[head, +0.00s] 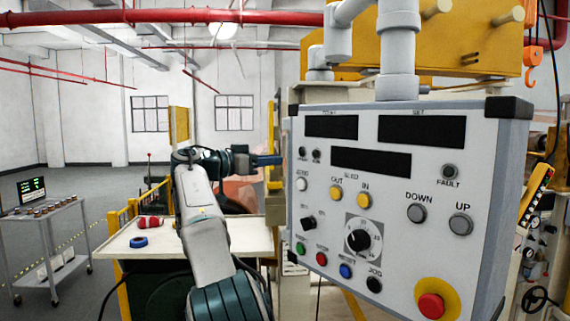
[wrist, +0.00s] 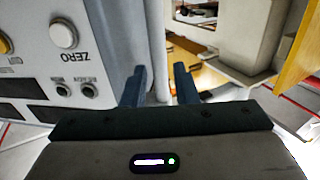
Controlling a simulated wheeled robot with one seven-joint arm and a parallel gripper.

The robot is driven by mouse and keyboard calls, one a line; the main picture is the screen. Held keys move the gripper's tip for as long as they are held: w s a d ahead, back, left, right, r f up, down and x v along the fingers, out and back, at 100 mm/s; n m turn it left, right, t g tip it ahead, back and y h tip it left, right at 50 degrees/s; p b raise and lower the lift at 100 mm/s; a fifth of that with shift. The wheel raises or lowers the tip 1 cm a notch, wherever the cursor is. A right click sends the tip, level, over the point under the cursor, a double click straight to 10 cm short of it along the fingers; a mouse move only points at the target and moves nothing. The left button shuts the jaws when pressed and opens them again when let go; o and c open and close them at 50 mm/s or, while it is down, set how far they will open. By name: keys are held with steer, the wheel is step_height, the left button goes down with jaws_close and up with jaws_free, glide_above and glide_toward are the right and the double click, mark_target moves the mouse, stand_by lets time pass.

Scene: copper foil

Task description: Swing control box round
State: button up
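The control box (head: 393,190) is a large light-grey panel with dark displays, knobs, coloured buttons and a red stop button. It hangs from a grey pipe arm (head: 398,50) and fills the right half of the head view. In the wrist view its face (wrist: 115,40) is at the left, with the ZERO button. My gripper (head: 275,160) is at the box's left edge, near its upper part. In the wrist view my gripper (wrist: 158,88) has its fingers apart, with the box's pale edge showing between them. I cannot tell whether either finger touches it.
A work table (head: 190,238) with a red part (head: 148,222) and a blue ring (head: 138,241) stands behind my arm. A grey trolley (head: 50,235) is at the far left. Yellow machinery (head: 455,45) is behind the box. The floor at the left is partly free.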

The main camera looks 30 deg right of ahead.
steer(key=a, duration=0.7)
steer(key=shift+s, duration=0.3)
steer(key=shift+d, duration=0.1)
